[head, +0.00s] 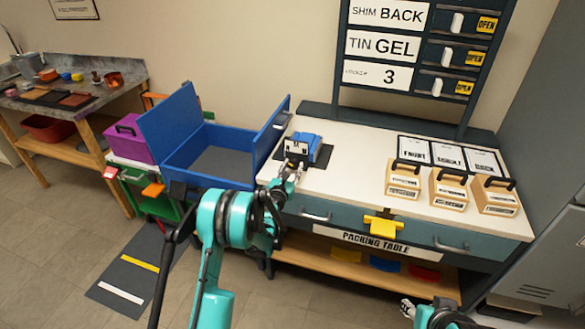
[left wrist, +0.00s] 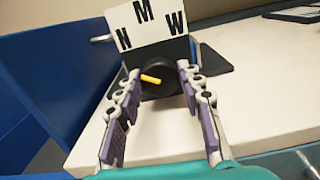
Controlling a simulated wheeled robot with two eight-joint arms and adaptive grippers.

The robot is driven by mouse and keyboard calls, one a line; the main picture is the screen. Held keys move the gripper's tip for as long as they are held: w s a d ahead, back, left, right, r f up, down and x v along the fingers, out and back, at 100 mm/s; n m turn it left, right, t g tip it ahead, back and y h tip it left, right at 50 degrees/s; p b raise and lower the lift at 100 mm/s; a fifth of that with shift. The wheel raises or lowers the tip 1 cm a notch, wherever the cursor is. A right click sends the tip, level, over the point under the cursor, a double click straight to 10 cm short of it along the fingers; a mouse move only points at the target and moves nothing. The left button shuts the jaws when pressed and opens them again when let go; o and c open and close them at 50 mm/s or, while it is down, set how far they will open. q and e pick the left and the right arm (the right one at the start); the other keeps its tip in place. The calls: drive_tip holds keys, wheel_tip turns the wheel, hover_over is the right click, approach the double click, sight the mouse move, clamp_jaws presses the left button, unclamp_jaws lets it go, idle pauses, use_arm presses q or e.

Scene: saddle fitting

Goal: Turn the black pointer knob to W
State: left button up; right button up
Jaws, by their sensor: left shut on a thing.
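The black pointer knob (left wrist: 172,87) shows in the left wrist view, below a white plate (left wrist: 147,36) lettered N, M and W from left to right. A short yellow mark (left wrist: 151,79) lies nearly level across the knob; which letter it points at is not clear. My left gripper (left wrist: 158,72) is shut on the knob, one finger on each side. In the head view the left gripper (head: 289,180) reaches the front of the small blue and black device (head: 303,149) on the table, and hides the knob. My right gripper (head: 407,308) is low at the right, apart from everything; its jaws are unclear.
The device stands on the white packing table (head: 360,160). A blue open box (head: 210,160) is close on its left. Several wooden boxes with black handles (head: 449,188) stand at the table's right. A yellow piece (head: 382,226) is at the front edge. The table's middle is clear.

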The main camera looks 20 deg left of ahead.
use_arm(q)
drive_tip(key=m, duration=1.8)
drive_tip(key=shift+m, duration=2.7)
drive_tip(key=o, duration=1.2)
drive_tip(key=shift+c, duration=0.2)
